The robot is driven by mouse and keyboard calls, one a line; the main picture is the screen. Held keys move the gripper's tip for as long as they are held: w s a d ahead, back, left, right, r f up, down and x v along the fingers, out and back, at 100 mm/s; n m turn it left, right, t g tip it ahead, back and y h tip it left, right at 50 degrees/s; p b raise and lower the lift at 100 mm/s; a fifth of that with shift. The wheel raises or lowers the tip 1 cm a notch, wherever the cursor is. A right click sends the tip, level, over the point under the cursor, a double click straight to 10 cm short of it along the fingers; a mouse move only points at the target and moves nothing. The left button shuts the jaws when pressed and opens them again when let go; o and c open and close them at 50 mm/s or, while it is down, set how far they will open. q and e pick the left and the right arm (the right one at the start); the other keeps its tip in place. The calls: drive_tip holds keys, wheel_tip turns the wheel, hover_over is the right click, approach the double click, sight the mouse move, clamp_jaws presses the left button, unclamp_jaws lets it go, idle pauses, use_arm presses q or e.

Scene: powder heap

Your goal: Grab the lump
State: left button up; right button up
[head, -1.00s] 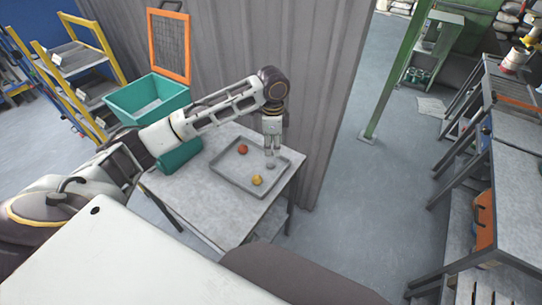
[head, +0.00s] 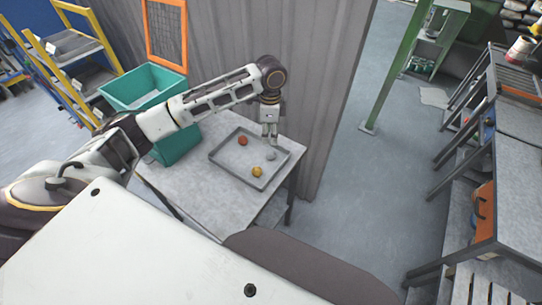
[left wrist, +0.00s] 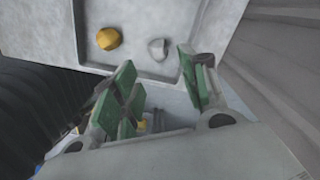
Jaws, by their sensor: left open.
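A small grey lump (head: 271,155) lies in a shallow grey tray (head: 231,172), near its right side. It also shows in the left wrist view (left wrist: 157,48), just beyond the fingertips. A yellow lump (head: 257,171) lies to its left and nearer me, and a red-orange lump (head: 243,140) lies farther back in the tray. My left gripper (head: 270,142) points down over the tray by the grey lump. In the left wrist view its green-padded fingers (left wrist: 157,60) are apart with nothing between them. My right gripper is not in view.
The tray sits on a grey table (head: 215,207). A corrugated grey wall (head: 320,80) stands close behind the table. A teal bin (head: 140,88) and yellow rack (head: 85,60) are at the left. A green post (head: 392,75) stands at the right.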

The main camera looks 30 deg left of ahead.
use_arm(q)
hover_over(271, 158)
wheel_tip(271, 158, down, 5)
drive_tip(key=shift+w+a+r, duration=0.1)
drive_tip(key=shift+a+r, duration=0.05)
drive_tip(key=shift+r, duration=0.05)
drive_tip(key=shift+f, duration=3.15)
drive_tip(key=shift+c, duration=1.2)
drive_tip(key=c, duration=0.5)
drive_tip(key=shift+c, duration=0.3)
drive_tip(key=shift+r, duration=0.95)
wheel_tip(271, 158, up, 8)
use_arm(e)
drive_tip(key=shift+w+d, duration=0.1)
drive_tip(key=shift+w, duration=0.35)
